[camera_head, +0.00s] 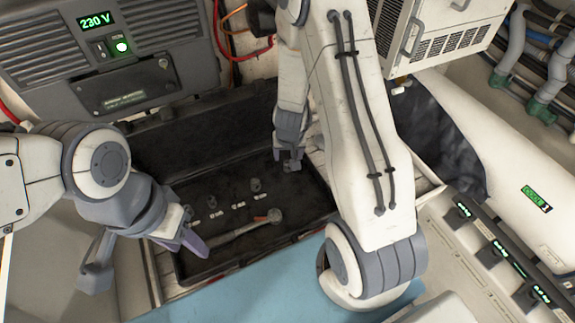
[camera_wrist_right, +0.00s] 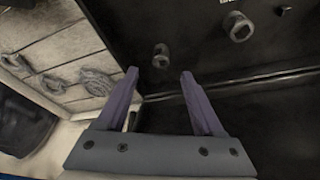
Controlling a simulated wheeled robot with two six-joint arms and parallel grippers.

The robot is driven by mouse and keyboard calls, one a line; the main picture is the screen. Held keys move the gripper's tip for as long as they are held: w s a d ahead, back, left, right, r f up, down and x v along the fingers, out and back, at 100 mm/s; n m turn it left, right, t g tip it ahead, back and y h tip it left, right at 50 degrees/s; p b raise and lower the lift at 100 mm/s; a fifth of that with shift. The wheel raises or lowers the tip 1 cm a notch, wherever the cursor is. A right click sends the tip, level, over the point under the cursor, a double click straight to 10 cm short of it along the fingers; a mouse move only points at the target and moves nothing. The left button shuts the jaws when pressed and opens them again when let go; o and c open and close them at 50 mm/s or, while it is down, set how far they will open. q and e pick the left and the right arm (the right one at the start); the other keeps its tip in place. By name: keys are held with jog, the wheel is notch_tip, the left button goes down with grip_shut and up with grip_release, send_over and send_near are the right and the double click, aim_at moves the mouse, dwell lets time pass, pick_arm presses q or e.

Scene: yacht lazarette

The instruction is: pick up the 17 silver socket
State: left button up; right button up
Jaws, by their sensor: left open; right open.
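Several small sockets stand in the open black toolbox (camera_head: 160,150), among them a grey socket (camera_head: 256,185) and a darker one (camera_head: 211,201). White labels lie beside them, too small to read, so I cannot tell which socket is the 17. My right gripper (camera_head: 289,165) is over the right part of the box, partly hidden by my arm. In the right wrist view its purple fingers (camera_wrist_right: 159,74) are open and empty. One socket (camera_wrist_right: 161,57) appears beyond the gap between the fingertips, and a larger-looking one (camera_wrist_right: 238,27) is to its right. My left gripper (camera_head: 146,262) is open and empty, left of the box's front.
A ratchet (camera_head: 240,231) lies in the front of the toolbox. A blue mat (camera_head: 270,290) is in front. A power unit (camera_head: 105,65) stands behind left. A white rounded tank (camera_head: 490,150) and a switch panel (camera_head: 505,255) are right. Coiled ropes (camera_wrist_right: 80,80) lie beside the box.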

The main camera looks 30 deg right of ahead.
aim_at(288, 163)
jog(key=x, duration=0.7)
jog(key=shift+w+f, duration=0.2)
jog(key=shift+f, duration=0.05)
jog(key=shift+c, duration=0.3)
grip_shut()
